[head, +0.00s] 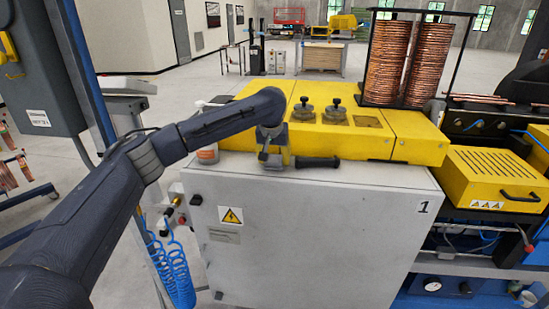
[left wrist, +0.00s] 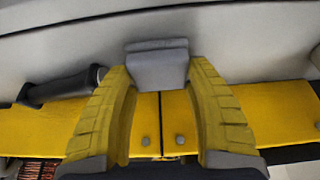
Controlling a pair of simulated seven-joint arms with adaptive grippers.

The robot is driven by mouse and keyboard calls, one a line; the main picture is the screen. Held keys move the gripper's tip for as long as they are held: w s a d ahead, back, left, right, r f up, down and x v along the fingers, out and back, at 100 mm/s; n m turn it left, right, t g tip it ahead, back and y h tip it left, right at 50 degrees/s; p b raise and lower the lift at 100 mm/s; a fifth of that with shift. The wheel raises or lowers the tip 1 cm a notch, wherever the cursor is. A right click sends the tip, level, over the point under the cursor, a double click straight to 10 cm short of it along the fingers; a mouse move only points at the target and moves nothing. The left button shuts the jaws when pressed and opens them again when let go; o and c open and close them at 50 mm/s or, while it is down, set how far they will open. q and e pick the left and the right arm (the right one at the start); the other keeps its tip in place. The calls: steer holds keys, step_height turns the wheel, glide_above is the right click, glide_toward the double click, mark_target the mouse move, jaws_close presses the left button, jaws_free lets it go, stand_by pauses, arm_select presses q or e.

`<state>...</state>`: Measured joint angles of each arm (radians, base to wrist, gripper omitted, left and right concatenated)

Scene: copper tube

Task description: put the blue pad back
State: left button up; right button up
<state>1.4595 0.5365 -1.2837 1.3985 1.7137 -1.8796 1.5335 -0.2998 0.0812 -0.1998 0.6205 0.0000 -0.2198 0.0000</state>
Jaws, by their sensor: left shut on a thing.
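My left gripper (head: 274,158) is at the front edge of the yellow machine top, just above the grey cabinet. In the left wrist view its two yellow fingers (left wrist: 160,80) are closed on a grey-blue block (left wrist: 157,66), which looks like the blue pad. The block sits between the fingertips, with the pale cabinet surface behind it. In the head view the pad is mostly hidden by the gripper and cannot be made out clearly. My right gripper is not in view.
A black handle (head: 317,162) lies just right of the gripper; it also shows in the left wrist view (left wrist: 62,88). Two dark round knobs (head: 304,108) stand on the yellow top (head: 400,125). A rack of copper tubes (head: 388,62) rises behind.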

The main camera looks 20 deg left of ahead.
arm_select(q)
steer(key=shift+f, duration=0.1)
steer(key=o, duration=1.2)
steer(key=v, duration=1.2)
